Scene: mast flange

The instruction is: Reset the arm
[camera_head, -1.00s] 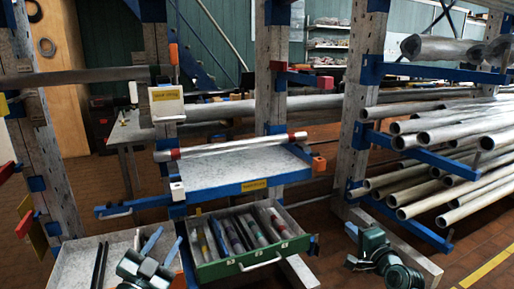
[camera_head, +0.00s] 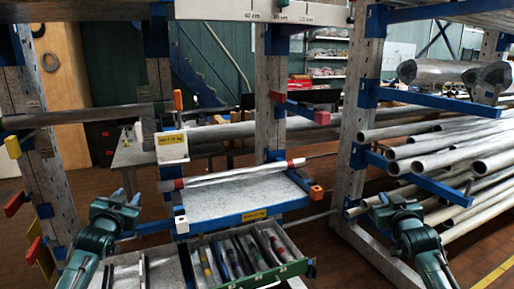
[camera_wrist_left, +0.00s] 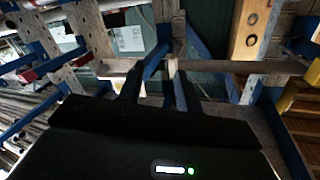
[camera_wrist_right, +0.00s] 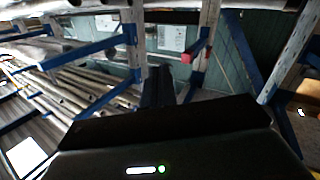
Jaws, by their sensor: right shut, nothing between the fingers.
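My left arm (camera_head: 105,225) and right arm (camera_head: 410,228) show as green links at the lower left and lower right of the head view. I cannot make out the fingers there. In the left wrist view, the two dark fingers of my left gripper (camera_wrist_left: 158,88) stand apart with nothing between them. In the right wrist view, the fingers of my right gripper (camera_wrist_right: 158,84) are together and empty. Neither gripper is seen touching anything; a rack stands beyond both.
A blue-edged shelf (camera_head: 225,222) holds a pale rod (camera_head: 235,175) with red ends. Below it, a green drawer (camera_head: 265,281) of colour-banded tubes is open. Grey pipes (camera_head: 440,150) lie on blue rack arms at right. A horizontal bar (camera_head: 80,116) crosses at left.

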